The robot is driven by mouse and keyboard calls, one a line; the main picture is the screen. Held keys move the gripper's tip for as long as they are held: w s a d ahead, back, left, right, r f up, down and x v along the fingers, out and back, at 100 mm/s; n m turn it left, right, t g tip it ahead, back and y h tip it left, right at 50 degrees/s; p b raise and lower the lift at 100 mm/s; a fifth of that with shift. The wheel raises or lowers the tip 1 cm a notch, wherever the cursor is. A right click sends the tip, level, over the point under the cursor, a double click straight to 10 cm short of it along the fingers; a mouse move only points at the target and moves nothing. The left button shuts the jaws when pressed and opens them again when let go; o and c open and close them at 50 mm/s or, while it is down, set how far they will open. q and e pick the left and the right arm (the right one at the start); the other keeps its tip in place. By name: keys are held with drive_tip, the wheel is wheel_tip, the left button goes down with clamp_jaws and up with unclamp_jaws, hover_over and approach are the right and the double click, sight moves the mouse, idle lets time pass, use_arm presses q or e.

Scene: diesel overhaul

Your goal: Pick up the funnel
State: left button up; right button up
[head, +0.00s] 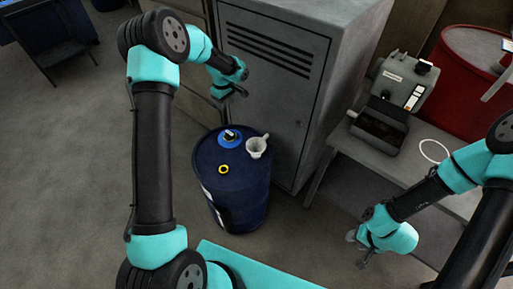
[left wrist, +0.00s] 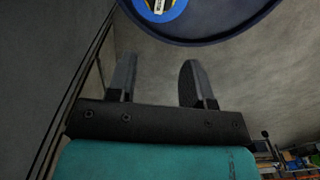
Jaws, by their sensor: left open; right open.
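The pale grey funnel (head: 256,147) stands on top of the dark blue drum (head: 232,190), near its right edge in the head view. My left gripper (head: 235,92) is open and empty, above and behind the drum. In the left wrist view its two fingers (left wrist: 158,85) are apart with nothing between them, and part of the drum's rim (left wrist: 215,40) shows beyond; the funnel is not visible there. My right gripper (head: 360,248) is open and empty, low at the right, apart from the drum.
A blue round item (head: 230,138) and a yellow ring (head: 223,169) lie on the drum top. A grey metal cabinet (head: 290,90) stands right behind the drum. A bench (head: 345,140) with a grey machine (head: 395,95) and a red drum (head: 470,70) are at right.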

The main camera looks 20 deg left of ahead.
use_arm(q)
drive_tip(key=o, duration=0.8)
